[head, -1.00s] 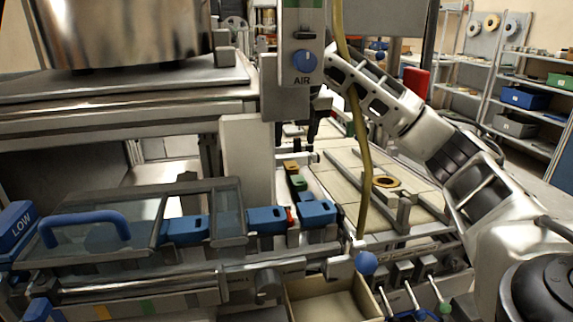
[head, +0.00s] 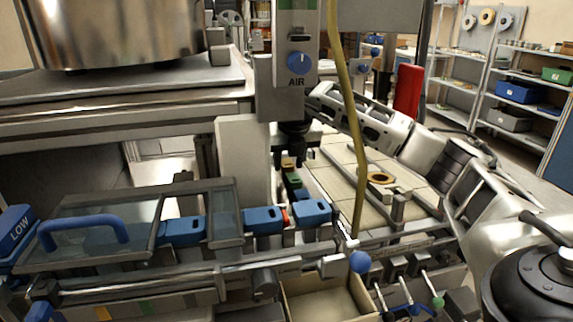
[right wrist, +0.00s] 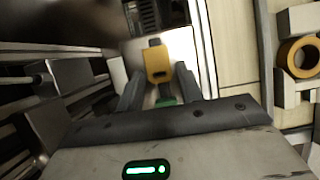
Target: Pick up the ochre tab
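The ochre tab (right wrist: 157,62) is a small upright block with a dark slot, in the upper middle of the right wrist view. My right gripper (right wrist: 158,74) is open, with one dark finger on each side of the tab's lower part and a gap visible on both sides. A green block (right wrist: 165,102) shows between the fingers, nearer the palm. My left gripper is not in view.
The AIR panel (head: 297,62) and a hanging yellow hose (head: 350,120) stand close to my right arm. Blue blocks (head: 312,212) sit in front of the green one. An ochre ring (head: 381,178) lies on the tiled bed to the right.

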